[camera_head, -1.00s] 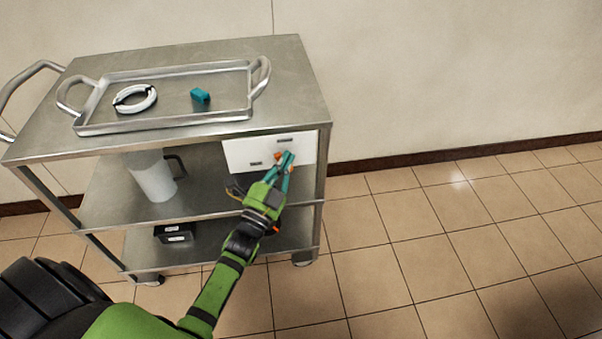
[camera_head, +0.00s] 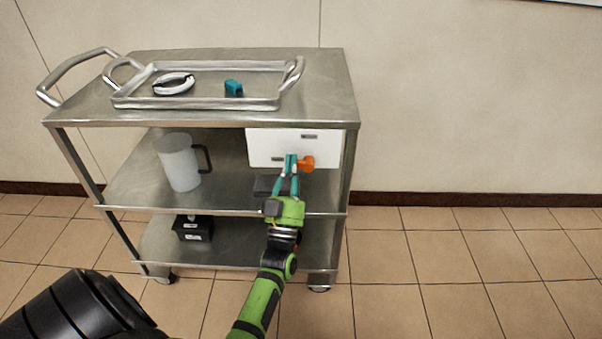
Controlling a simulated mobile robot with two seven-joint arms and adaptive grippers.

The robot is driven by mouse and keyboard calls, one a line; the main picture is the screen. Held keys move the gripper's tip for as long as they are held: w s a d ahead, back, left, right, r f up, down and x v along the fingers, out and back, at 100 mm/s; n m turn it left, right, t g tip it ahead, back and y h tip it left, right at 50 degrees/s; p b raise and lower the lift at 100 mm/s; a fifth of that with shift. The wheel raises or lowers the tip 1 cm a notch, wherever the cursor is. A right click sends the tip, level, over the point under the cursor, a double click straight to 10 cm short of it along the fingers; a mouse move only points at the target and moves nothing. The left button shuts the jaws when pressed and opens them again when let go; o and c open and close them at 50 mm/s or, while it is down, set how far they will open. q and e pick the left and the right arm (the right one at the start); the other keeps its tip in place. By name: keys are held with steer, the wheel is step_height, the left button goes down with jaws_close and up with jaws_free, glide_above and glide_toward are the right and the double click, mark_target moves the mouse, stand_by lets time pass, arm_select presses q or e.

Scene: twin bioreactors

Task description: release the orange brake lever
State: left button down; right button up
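The orange brake lever (camera_head: 306,163) sticks out from the front of a white box (camera_head: 262,146) on the cart's middle shelf. My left gripper (camera_head: 291,161) reaches up to it from below, its teal fingers converging to a close pair of tips. The tips are right beside the lever's left side and seem to touch it. They hide part of the lever, and I cannot see any of it held between them. My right gripper is not in view.
The steel cart (camera_head: 326,84) carries a tray (camera_head: 205,104) with a white ring (camera_head: 172,82) and a teal piece (camera_head: 233,88). A translucent jug (camera_head: 180,165) stands on the middle shelf. A black box (camera_head: 192,229) sits below. Floor to the right is clear.

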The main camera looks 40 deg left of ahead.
arm_select(q)
steer(key=shift+s+a+f+n+y, duration=0.1)
steer(key=shift+f+n+y, duration=0.15)
steer(key=shift+n, duration=0.2)
steer(key=shift+a+f+n+y, duration=0.1)
steer(key=shift+n+y, duration=0.25)
steer(key=shift+n, duration=0.1)
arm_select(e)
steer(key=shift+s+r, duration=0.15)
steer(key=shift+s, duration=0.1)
arm_select(q)
steer(key=shift+a+f+g+b, duration=0.1)
steer(key=shift+g+b, duration=0.2)
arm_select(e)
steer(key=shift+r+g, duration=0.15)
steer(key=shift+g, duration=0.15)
arm_select(q)
step_height(320, 180, up, 5)
steer(key=p, duration=0.4)
steer(key=b+v, duration=0.2)
steer(key=v, duration=0.8)
steer(key=shift+d+f, duration=0.3)
steer(key=shift+f, duration=0.25)
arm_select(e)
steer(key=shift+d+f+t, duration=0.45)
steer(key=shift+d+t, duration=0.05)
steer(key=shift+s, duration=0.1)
